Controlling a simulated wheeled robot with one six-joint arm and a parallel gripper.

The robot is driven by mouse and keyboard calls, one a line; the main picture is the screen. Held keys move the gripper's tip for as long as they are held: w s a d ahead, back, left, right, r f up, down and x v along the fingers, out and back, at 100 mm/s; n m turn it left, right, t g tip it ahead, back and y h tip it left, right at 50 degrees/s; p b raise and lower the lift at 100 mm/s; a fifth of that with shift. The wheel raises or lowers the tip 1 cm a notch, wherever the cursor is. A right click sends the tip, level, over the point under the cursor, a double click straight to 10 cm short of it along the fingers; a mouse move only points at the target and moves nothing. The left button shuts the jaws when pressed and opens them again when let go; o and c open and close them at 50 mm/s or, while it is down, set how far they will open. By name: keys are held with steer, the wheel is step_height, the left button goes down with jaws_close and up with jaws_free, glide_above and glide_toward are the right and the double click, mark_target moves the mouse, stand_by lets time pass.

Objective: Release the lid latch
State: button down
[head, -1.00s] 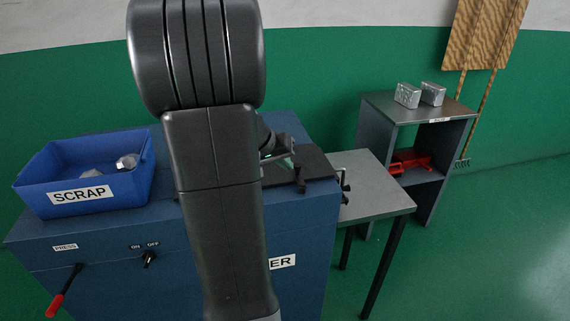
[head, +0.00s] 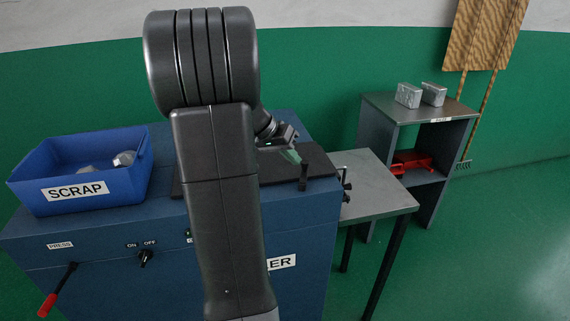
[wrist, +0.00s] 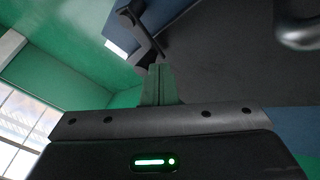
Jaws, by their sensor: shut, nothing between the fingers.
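The dark lid (head: 325,165) lies flat on top of the blue cabinet, partly hidden by my arm. A small dark upright latch (head: 303,178) stands near the lid's right front edge. It looks like the dark lever (wrist: 143,34) just beyond my fingertips in the wrist view. My gripper (head: 293,156) is shut and empty, just left of and behind the latch's top. In the wrist view the closed green-grey fingers (wrist: 158,82) point at the lever's lower end. I cannot tell whether they touch it.
A blue scrap bin (head: 128,180) with metal pieces stands on the cabinet's left. A grey side table (head: 378,190) adjoins the right. A shelf (head: 452,108) beyond holds two foil blocks (head: 408,95) and a red object (head: 412,160). A red-handled lever (head: 48,304) is at front left.

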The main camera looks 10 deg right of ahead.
mark_target(308, 169)
steer(key=m+g, duration=0.1)
steer(key=d+m+g, duration=0.1)
steer(key=m, duration=0.1)
steer(key=d+m+g, duration=0.1)
steer(key=shift+w+d+m, duration=0.1)
steer(key=shift+d+m, duration=0.15)
steer(key=shift+m, duration=0.15)
steer(key=d+m+g, duration=0.1)
steer(key=m+g+y+p, duration=0.1)
steer(key=m, duration=0.1)
steer(key=shift+s+d+m+y, duration=0.3)
steer(key=shift+d, duration=0.1)
steer(key=shift+s+d+m, duration=0.1)
steer(key=shift+d+m, duration=0.05)
steer(key=shift+m, duration=0.15)
steer(key=shift+s+d, duration=0.7)
steer(key=shift+d, duration=0.1)
